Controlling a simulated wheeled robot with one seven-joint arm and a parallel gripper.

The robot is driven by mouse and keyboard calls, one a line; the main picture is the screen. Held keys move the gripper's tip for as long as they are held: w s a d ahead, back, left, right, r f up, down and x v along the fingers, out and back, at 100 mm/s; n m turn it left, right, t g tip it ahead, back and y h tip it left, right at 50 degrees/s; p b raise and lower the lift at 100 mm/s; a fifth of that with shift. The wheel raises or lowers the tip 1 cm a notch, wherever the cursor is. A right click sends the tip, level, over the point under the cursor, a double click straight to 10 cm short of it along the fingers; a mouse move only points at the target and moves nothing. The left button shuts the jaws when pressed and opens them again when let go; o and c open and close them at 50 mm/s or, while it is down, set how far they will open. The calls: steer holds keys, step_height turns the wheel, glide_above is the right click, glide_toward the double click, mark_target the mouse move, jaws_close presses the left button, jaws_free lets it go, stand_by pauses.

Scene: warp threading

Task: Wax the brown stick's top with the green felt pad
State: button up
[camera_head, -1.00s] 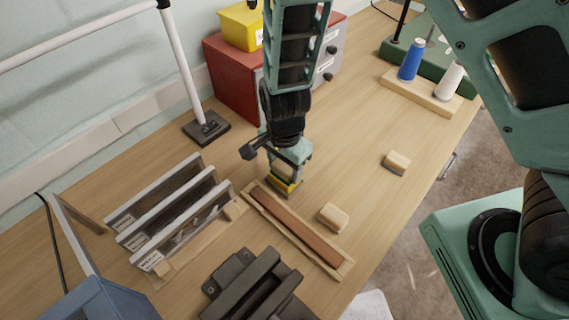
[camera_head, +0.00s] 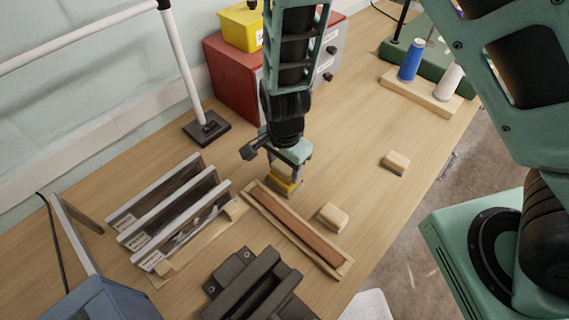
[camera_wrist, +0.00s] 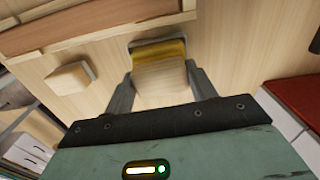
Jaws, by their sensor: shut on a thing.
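The brown stick (camera_head: 305,229) lies flat in a shallow wooden tray (camera_head: 333,268). It also shows along the top of the wrist view (camera_wrist: 100,20). My gripper (camera_head: 287,172) is shut on a pale wooden block with a felt pad (camera_head: 283,188); in the wrist view, the block (camera_wrist: 163,82) sits between the fingers. Its felt looks yellow, not green. The held pad is beside the tray's far end; I cannot tell whether it touches the table. I see no clearly green pad.
A loose wooden block (camera_head: 333,217) lies right of the tray, and another with a dark underside (camera_head: 396,162) is farther right. A slotted rack (camera_head: 175,220) stands left, a dark grey fixture (camera_head: 255,285) in front. Red box (camera_head: 232,78) and spools (camera_head: 411,60) stand behind.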

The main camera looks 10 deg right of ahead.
mark_target(285, 166)
stand_by(0.4)
step_height(285, 166, up, 7)
steer(key=p, duration=0.7)
steer(key=shift+s, duration=0.1)
stand_by(0.8)
